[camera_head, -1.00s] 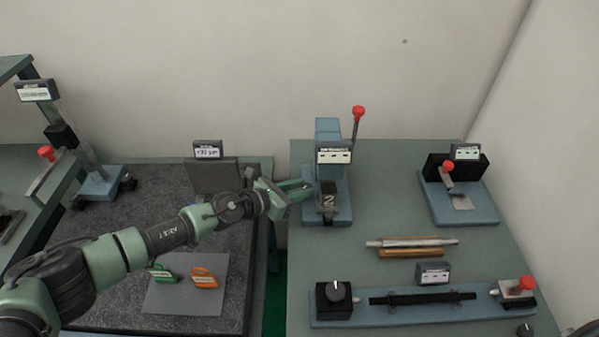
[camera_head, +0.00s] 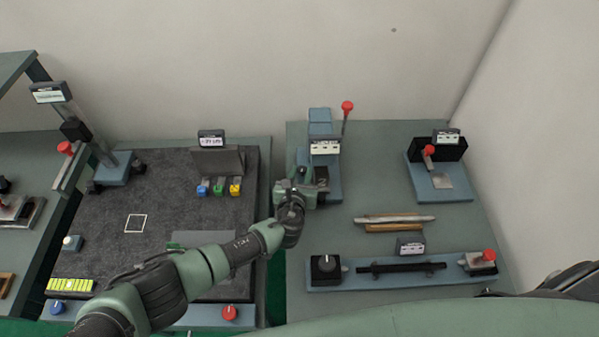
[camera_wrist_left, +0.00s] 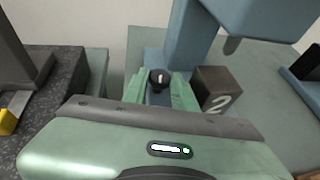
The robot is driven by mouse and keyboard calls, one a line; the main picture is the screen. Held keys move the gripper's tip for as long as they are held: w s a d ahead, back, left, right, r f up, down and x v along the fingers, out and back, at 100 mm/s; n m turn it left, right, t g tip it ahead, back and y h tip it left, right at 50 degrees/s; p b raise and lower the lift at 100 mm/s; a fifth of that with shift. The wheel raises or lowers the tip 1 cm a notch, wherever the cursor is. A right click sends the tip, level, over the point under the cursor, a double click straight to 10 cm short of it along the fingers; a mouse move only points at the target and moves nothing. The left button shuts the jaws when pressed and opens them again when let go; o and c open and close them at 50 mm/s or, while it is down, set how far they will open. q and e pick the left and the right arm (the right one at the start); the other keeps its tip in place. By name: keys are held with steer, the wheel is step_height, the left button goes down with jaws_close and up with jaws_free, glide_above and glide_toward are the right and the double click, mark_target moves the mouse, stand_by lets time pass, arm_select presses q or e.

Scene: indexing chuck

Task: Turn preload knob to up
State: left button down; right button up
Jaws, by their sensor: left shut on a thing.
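A small black knob (camera_wrist_left: 160,78) with a white mark shows in the left wrist view, at the foot of the blue fixture (camera_wrist_left: 186,45). My left gripper (camera_wrist_left: 162,90) has its green fingers on either side of the knob and is shut on it. The white mark points roughly up in that view. A dark block (camera_wrist_left: 217,88) with a white 2 stands just right of the fingers. In the head view my left gripper (camera_head: 298,186) is at the left side of the blue fixture (camera_head: 320,128), which has a red-tipped lever. The gripper itself partly hides the fixture's base.
A blue strip (camera_head: 380,279) with another black knob (camera_head: 325,266) lies nearer on the bench. Metal and brass-coloured rods (camera_head: 395,220) lie between. A red-handled clamp (camera_head: 437,160) stands at right. A dark mat (camera_head: 185,215) with small coloured blocks is at left.

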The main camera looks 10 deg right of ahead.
arm_select(q)
steer(key=shift+d+r+n+y, duration=0.1)
steer(key=shift+r+n+y, duration=0.05)
steer(key=shift+n+y, duration=0.25)
steer(key=c, duration=1.4)
jaws_free()
steer(key=shift+o, duration=1.2)
